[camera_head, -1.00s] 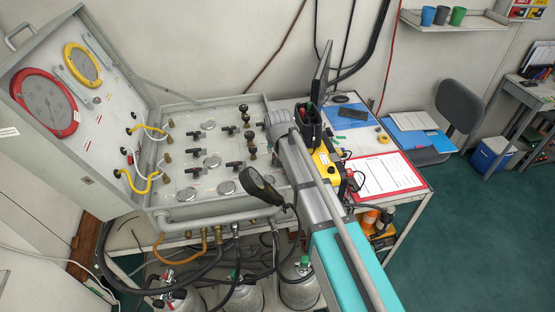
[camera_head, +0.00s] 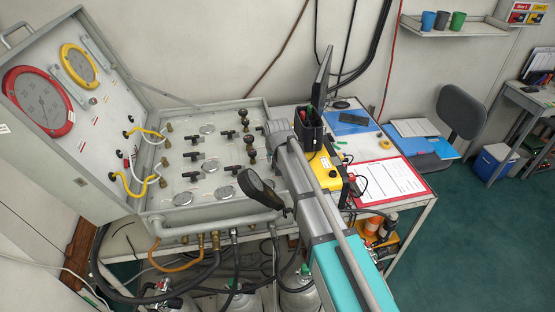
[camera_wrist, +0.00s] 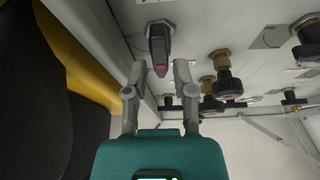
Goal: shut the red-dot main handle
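The red-dot main handle (camera_wrist: 158,46) is a black lever with a red mark near its end, at the top centre of the wrist view. It stands on a metal fitting on the pale panel and points toward my gripper (camera_wrist: 159,70). My gripper is open, with one fingertip on each side of the handle's red end. I cannot tell whether either fingertip touches it. In the head view the grey panel case (camera_head: 168,221) stands open at the left. My arm reaches over its right side there, and I cannot make out the handle or my fingertips.
Black knobs on brass fittings (camera_wrist: 229,86) stand right of the handle in the wrist view. A yellow-edged dark case (camera_wrist: 74,62) lies close on the left. In the head view, a gauge lid (camera_head: 60,110), yellow hoses (camera_head: 135,185) and a red clipboard (camera_head: 424,190) surround the arm.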

